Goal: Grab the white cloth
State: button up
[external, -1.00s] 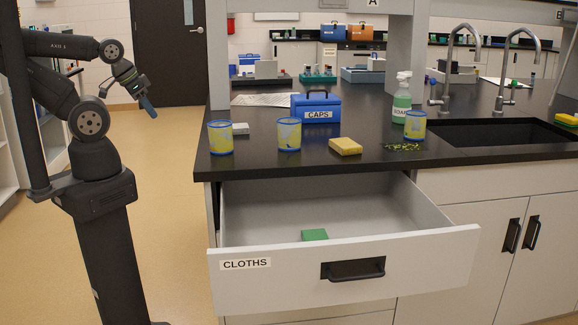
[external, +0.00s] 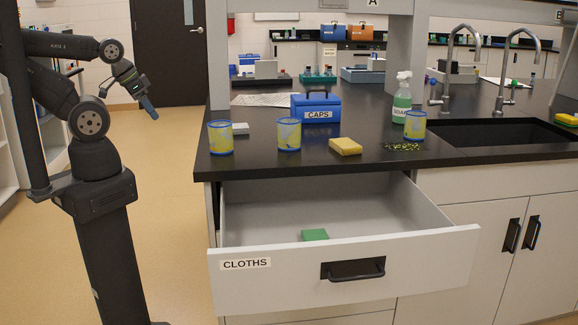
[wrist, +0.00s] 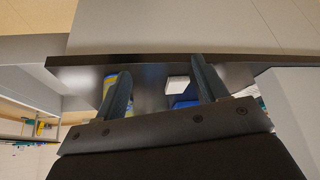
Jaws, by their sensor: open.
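A small white folded piece, which looks like the white cloth (external: 240,128), lies on the black counter between two yellow cups with blue rims. It also shows in the wrist view (wrist: 178,83), framed between my two fingers but beyond them. My gripper (external: 150,108) is open and empty, in the air left of the counter, well apart from the white piece. Its two fingers stand apart in the wrist view (wrist: 163,82). An open drawer (external: 345,268) labelled CLOTHS is below the counter, with a green folded cloth (external: 315,235) inside.
Yellow cups stand at the left (external: 220,139), middle (external: 288,135) and right (external: 415,126) of the counter. A blue CAPS box (external: 315,106), yellow sponge (external: 345,146), green soap bottle (external: 402,104) and scattered green-yellow bits (external: 402,147) are there too. A sink (external: 505,133) is at right.

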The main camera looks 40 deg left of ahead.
jog(key=o, duration=0.3)
notch_tip(320, 180, up, 9)
jog(key=m+g+y, duration=0.2)
jog(key=m+g, duration=0.2)
jog(key=g, duration=0.1)
send_over(234, 126)
notch_tip(234, 126, down, 18)
jog(key=shift+r, duration=0.15)
jog(key=shift+c, duration=0.2)
jog(key=c, duration=1)
